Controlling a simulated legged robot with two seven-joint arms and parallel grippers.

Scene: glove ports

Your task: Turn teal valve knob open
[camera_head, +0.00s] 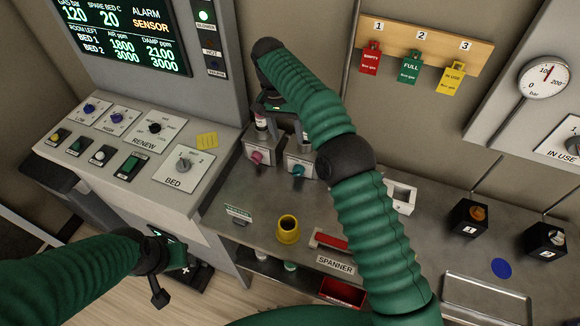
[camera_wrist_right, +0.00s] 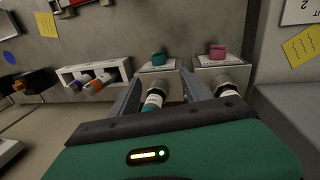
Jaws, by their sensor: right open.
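The teal valve knob (camera_head: 298,170) sits on a small labelled plate on the grey bench, right of a pink knob (camera_head: 257,157). In the right wrist view the teal knob (camera_wrist_right: 158,58) lies beyond my right gripper (camera_wrist_right: 160,77), roughly in line with the gap between its fingers. That gripper is open; I see no contact with the knob. A small bottle with a teal end (camera_wrist_right: 152,100) shows between the fingers, in front of the knob. In the head view my right arm partly hides the gripper. My left gripper (camera_head: 172,262) hangs low left, its jaws unclear.
A yellow cup (camera_head: 288,229) and a red spanner slot (camera_head: 330,240) are in front of the knobs. A white holder (camera_head: 401,195) stands to the right. The control console (camera_head: 130,150) borders the bench on the left. Black boxes with knobs (camera_head: 470,217) stand farther right.

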